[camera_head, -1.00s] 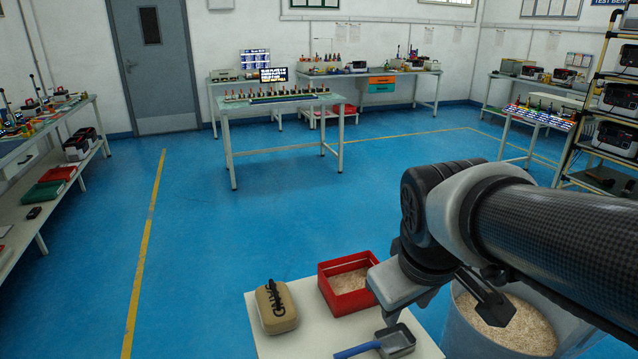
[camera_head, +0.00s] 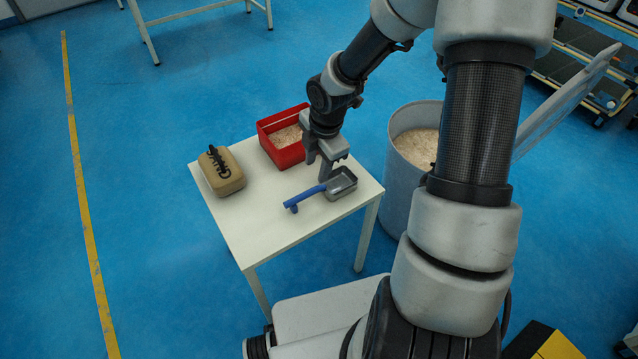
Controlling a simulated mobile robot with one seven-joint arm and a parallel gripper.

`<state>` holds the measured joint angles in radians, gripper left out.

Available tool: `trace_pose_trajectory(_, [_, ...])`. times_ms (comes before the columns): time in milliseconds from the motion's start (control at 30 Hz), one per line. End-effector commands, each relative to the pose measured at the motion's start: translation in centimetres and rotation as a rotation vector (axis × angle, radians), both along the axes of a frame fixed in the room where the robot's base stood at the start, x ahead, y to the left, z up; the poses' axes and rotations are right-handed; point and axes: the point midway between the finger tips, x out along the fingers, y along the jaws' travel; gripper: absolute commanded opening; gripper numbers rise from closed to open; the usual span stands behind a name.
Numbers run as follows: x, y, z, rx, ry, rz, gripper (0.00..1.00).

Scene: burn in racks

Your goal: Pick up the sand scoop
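The sand scoop (camera_head: 342,186) lies on the white table (camera_head: 250,232), with a grey metal pan at the right and a blue handle (camera_head: 304,197) reaching to the lower left. My gripper (camera_head: 320,170) points down just behind the scoop, close to where handle and pan meet. Its fingers look apart, with nothing seen between them. I cannot tell whether a fingertip touches the scoop.
A red bin (camera_head: 281,154) of pale granular material stands behind my gripper. A grey drum (camera_head: 399,190) of similar material stands right of the table. Blue floor at left is open.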

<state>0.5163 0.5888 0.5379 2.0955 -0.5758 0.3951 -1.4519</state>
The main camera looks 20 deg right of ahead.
Motion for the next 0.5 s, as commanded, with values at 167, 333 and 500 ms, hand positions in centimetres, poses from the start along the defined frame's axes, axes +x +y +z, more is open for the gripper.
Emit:
trace_pose_trajectory(167, [0.6,0.4,-4.4,-0.001,0.004,0.001,0.37])
trace_pose_trajectory(333, [1.3,0.6,-7.9,0.0,0.004,-0.001,0.37])
trace_pose_trajectory(500, [1.9,0.7,-10.2,-0.001,0.003,-0.002,0.37])
